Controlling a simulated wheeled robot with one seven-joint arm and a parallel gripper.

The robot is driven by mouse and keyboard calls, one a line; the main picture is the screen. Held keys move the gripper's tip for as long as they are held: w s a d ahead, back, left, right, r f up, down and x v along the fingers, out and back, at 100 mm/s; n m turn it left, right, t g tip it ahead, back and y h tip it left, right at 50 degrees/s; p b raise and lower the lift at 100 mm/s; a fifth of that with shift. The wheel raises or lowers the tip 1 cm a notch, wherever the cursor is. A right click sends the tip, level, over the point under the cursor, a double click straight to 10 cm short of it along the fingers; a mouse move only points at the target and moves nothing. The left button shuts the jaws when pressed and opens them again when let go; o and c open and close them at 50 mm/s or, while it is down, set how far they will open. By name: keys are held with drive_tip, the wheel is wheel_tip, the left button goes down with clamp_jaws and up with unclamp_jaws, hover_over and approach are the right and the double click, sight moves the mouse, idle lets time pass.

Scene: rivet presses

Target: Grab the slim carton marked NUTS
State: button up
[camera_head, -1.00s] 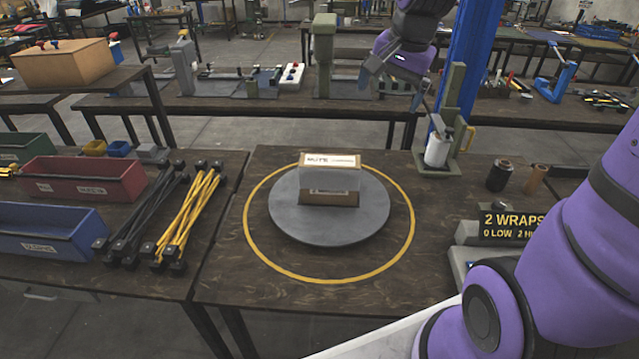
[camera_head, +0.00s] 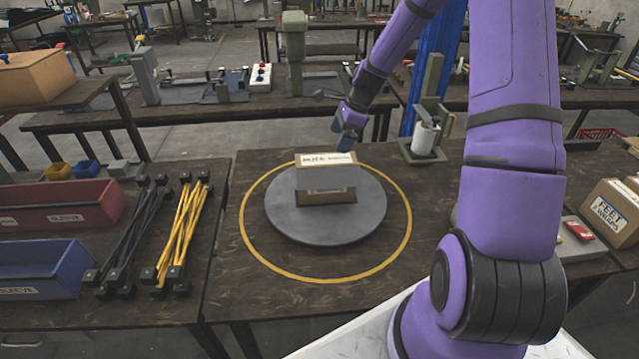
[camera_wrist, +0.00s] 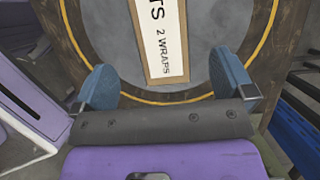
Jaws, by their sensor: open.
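The slim brown carton (camera_head: 327,197) stands on a round grey turntable (camera_head: 365,216), with a white label on its top face reading NUTS in the head view. In the wrist view the carton (camera_wrist: 152,72) lies ahead of my gripper, and its label shows "TS" and "2 WRAPS". My gripper (camera_head: 349,138) is just behind and to the right of the carton in the head view. In the wrist view its two blue fingers (camera_wrist: 163,72) are spread apart with nothing between them, and the carton's near end is just beyond them.
A yellow ring (camera_head: 247,243) surrounds the turntable on the dark table. Black and yellow rods (camera_head: 190,225) and blue (camera_head: 38,268) and red (camera_head: 60,204) bins lie to the left. A green press (camera_head: 424,140) stands behind right; a FEET carton (camera_head: 610,210) sits far right.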

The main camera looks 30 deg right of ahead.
sight(327, 159)
drive_tip(key=shift+x, duration=5.6)
drive_tip(key=shift+a, duration=0.2)
drive_tip(key=c, duration=1.7)
drive_tip(key=shift+w, duration=0.1)
drive_tip(key=shift+c, duration=0.8)
